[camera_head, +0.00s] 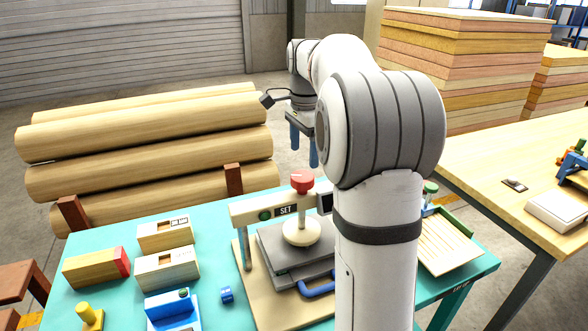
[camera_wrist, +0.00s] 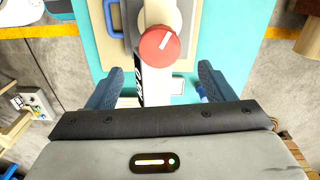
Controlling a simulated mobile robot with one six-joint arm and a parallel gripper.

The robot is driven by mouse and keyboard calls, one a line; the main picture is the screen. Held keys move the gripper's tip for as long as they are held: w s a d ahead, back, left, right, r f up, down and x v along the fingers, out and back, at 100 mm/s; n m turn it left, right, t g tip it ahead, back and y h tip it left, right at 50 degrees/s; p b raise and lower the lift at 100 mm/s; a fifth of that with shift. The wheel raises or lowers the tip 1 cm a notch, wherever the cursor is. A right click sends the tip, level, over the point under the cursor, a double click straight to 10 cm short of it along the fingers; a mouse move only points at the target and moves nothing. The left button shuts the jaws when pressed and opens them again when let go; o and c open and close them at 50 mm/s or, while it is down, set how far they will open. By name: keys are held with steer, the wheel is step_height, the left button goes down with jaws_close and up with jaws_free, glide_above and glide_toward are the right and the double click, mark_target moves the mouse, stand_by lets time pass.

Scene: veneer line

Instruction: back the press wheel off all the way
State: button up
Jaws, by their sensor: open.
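The press wheel is a red knob (camera_head: 302,181) on top of the press, with a white line across its top. It also shows between my fingers in the wrist view (camera_wrist: 157,48), where the white line slants up to the right. The press has a cream crossbeam (camera_head: 250,210) marked SET, and a round cream pressing foot (camera_head: 301,233) that appears to rest on grey plates (camera_head: 270,251). My gripper (camera_head: 304,148) is open and empty, pointing down above the wheel and apart from it. Its blue fingers also show in the wrist view (camera_wrist: 158,82).
The teal table (camera_head: 205,212) holds wooden blocks (camera_head: 167,270), a blue block (camera_head: 172,310) and a slatted tray (camera_head: 447,240). Logs (camera_head: 150,145) lie behind it. A wooden bench (camera_head: 500,150) stands to the right. My arm hides part of the press's right side.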

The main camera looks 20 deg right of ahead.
mark_target(303, 175)
step_height(303, 175, down, 7)
steer(key=shift+f, duration=0.2)
stand_by(0.3)
